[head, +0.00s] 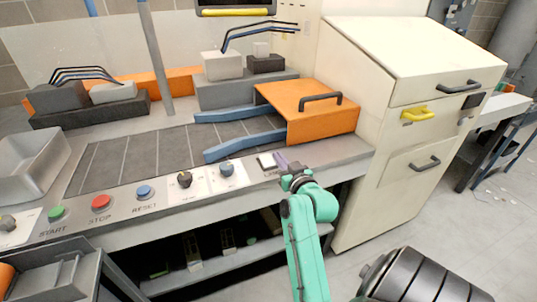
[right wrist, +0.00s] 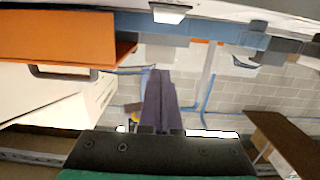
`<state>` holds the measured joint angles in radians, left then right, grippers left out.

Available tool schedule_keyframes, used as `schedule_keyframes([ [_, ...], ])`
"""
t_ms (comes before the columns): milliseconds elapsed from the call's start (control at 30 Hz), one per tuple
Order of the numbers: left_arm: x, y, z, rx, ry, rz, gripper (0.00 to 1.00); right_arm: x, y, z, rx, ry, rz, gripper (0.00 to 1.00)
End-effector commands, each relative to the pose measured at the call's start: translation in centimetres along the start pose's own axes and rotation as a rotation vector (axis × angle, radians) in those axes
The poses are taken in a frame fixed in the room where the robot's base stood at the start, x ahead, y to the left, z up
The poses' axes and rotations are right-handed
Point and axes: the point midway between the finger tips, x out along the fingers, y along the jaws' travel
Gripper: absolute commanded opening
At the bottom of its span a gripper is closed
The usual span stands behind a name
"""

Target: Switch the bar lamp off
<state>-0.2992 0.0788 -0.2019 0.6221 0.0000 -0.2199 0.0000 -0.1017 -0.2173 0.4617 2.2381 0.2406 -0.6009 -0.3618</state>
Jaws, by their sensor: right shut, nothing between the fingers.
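A dark horizontal bar with a yellow strip (head: 236,12) shows at the top of the head view, cut by the edge. I cannot tell whether it is the bar lamp. A small white switch-like block (head: 266,160) sits on the bench's front panel, right of the knobs; it seems to show in the right wrist view (right wrist: 170,13). My right gripper (head: 281,160) is shut and empty, its purple fingers (right wrist: 158,102) just right of that block; contact cannot be told. A bright white strip (right wrist: 212,134) shows beyond the gripper in the wrist view. My left gripper is out of view.
An orange hood (head: 300,108) with a handle stands behind my right gripper. A cream cabinet (head: 372,130) stands right. A dark roller (head: 425,278) lies bottom right.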

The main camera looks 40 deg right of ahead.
Motion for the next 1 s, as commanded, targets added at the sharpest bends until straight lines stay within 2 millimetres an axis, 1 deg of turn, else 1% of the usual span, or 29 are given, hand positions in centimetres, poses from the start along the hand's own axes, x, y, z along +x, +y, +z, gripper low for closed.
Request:
schedule_keyframes([
  [33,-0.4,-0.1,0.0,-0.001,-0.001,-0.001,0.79,1.0,0.0,-0.4,0.002,0.002,0.0,0.0],
  [367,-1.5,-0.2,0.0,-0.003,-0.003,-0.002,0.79,8.2,-0.1,-0.3,0.003,0.001,-0.001,0.0],
  [433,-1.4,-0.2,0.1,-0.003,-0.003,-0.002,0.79,8.6,0.0,1.4,0.002,-0.005,-0.001,0.0],
  [500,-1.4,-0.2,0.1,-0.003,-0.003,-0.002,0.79,8.8,0.0,2.5,0.001,-0.004,0.0,0.0],
  [600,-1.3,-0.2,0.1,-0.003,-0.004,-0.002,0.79,9.0,0.0,3.5,0.001,-0.002,-0.001,0.0],
  [733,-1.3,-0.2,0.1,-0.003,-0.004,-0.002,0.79,9.1,0.0,3.9,0.0,0.0,0.0,0.0],
  [1000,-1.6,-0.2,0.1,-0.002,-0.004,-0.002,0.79,9.1,0.0,3.8,0.0,-0.004,0.0,0.0],
])
